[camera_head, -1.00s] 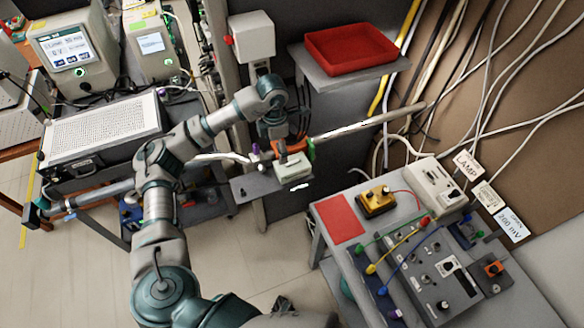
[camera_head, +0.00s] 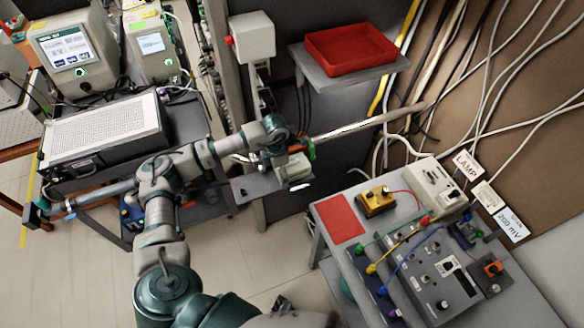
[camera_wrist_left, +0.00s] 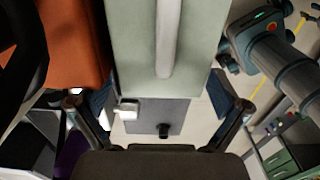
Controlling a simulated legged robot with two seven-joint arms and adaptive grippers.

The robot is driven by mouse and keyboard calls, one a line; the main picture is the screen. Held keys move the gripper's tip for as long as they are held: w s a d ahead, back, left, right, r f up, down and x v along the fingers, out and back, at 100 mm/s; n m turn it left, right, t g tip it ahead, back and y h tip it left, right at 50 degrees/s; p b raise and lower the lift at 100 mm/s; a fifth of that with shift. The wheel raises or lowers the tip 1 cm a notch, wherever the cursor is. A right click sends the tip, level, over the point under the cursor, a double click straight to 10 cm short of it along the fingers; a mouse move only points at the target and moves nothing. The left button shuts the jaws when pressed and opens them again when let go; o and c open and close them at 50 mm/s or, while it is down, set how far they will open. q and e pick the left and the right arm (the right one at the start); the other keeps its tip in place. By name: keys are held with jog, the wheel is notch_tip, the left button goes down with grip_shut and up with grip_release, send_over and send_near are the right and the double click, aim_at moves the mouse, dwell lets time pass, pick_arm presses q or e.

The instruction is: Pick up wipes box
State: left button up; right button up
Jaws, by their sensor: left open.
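The wipes box is likely the small pale green-white box (camera_head: 294,170) on a small grey shelf (camera_head: 250,190) in the middle of the head view. In the left wrist view a pale green box (camera_wrist_left: 132,40) with a white strip along it fills the upper middle. My left gripper (camera_wrist_left: 160,100) is open, with one finger on each side of the box's near end. I cannot tell whether the fingers touch it. In the head view my left gripper (camera_head: 279,153) is just above and behind the box, partly hidden by the wrist. My right gripper is not in view.
An orange object (camera_wrist_left: 72,45) is close on the left in the wrist view. A red tray (camera_head: 350,50) stands higher up. An instrument table (camera_head: 400,230) is at the right.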

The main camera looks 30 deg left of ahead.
pick_arm(q)
jog(key=c, duration=1.3)
